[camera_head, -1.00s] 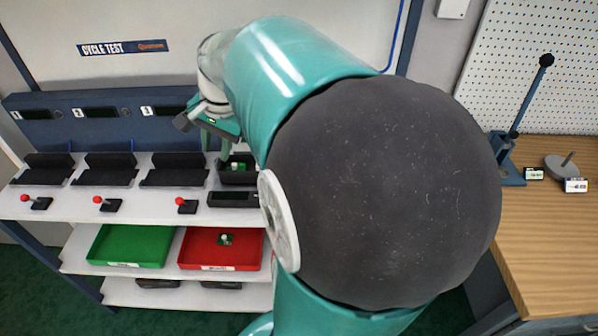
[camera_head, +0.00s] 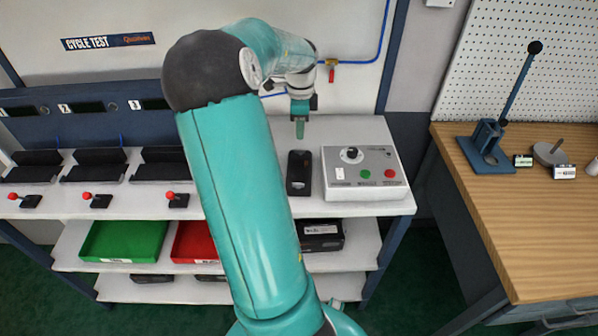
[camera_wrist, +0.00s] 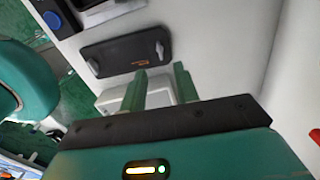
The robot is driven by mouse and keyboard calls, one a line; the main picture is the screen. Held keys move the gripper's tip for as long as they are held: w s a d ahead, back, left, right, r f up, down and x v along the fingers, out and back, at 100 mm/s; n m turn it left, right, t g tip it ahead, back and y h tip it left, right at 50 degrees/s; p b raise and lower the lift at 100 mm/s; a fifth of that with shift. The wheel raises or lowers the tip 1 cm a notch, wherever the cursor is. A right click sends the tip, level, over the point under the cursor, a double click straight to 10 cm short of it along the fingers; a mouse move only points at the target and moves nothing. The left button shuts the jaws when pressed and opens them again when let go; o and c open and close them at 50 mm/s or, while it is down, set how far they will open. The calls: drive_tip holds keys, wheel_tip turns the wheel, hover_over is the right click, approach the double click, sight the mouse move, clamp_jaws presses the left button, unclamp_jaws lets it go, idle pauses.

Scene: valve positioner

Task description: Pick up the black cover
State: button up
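The black cover (camera_head: 299,173) lies flat on the white top shelf, just left of the grey control box. In the wrist view the cover (camera_wrist: 125,54) is a dark rounded plate with a light grey clip near each end. My gripper (camera_head: 300,130) points down above the shelf, behind the cover in the head view. In the wrist view my gripper (camera_wrist: 161,72) shows two green fingers apart with nothing between them. The fingertips appear close to the cover's long edge but not around it. The height gap is hard to tell.
The control box (camera_head: 362,172) with a knob and buttons stands right of the cover. Black test stands with red-knobbed levers (camera_head: 177,199) line the left. Green (camera_head: 124,240) and red trays sit below. A wooden bench (camera_head: 530,215) with a lever press stands right.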

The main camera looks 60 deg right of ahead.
sight(299, 168)
wheel_tip(299, 168, down, 8)
drive_tip(key=shift+r, duration=0.1)
clamp_jaws()
idle(0.4)
